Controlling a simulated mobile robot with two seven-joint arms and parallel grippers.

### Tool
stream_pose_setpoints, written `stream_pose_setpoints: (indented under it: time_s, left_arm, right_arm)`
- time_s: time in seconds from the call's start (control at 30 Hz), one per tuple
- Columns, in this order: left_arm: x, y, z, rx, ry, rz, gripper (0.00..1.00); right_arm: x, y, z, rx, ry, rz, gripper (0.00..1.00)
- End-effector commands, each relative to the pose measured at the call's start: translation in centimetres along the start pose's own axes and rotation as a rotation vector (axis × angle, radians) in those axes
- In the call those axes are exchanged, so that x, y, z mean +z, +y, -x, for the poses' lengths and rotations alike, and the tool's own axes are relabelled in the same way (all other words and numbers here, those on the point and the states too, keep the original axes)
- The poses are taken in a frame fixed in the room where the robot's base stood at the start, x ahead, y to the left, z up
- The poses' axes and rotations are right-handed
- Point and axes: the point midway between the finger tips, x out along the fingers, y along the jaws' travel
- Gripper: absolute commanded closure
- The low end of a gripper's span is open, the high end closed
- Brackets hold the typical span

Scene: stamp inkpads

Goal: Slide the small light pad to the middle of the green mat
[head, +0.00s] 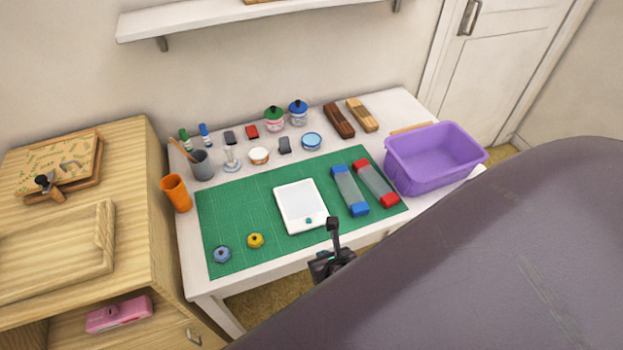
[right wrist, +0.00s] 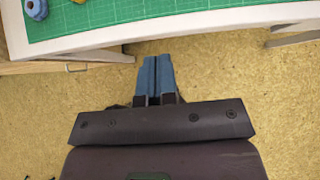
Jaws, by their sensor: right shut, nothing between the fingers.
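A white, flat, roughly square pad (head: 298,200) lies on the green mat (head: 240,200), near the mat's middle. A small teal piece (head: 308,220) shows at the pad's near edge; I cannot tell if it is part of it. My right gripper (head: 333,224) is shut and empty, just in front of the pad in the head view. In the right wrist view its closed fingers (right wrist: 155,75) are over the floor, short of the table's front edge. The mat (right wrist: 110,14) shows there, but the pad does not. My left gripper is not in view.
Two clear blocks, blue-ended (head: 350,192) and red-ended (head: 377,184), lie on the mat's right part. A blue knob (head: 222,254) and a yellow knob (head: 255,240) sit front left. A purple bin (head: 435,160) stands at the right. Jars and cups line the back.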

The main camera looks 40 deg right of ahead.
Motion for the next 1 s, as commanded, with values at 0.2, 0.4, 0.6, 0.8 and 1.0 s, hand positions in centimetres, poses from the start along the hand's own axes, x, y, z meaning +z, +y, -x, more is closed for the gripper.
stream_pose_setpoints:
  time_s: [0.2, 0.4, 0.6, 0.8, 1.0]
  left_arm:
    - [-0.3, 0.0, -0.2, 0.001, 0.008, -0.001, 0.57]
    - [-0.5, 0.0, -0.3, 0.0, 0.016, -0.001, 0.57]
    - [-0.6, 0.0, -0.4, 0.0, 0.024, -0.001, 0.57]
    - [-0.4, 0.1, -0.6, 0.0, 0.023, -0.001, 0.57]
    - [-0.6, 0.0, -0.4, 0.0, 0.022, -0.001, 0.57]
  right_arm:
    - [0.4, -0.1, -0.9, -0.009, -0.024, -0.001, 1.0]
    - [0.4, -0.1, -3.8, -0.009, -0.023, 0.0, 1.0]
    - [0.5, -0.2, -7.3, -0.01, -0.022, -0.001, 1.0]
    - [0.7, -0.2, -10.4, -0.009, -0.022, 0.0, 1.0]
    - [2.7, -0.2, -12.0, -0.008, -0.022, 0.0, 1.0]
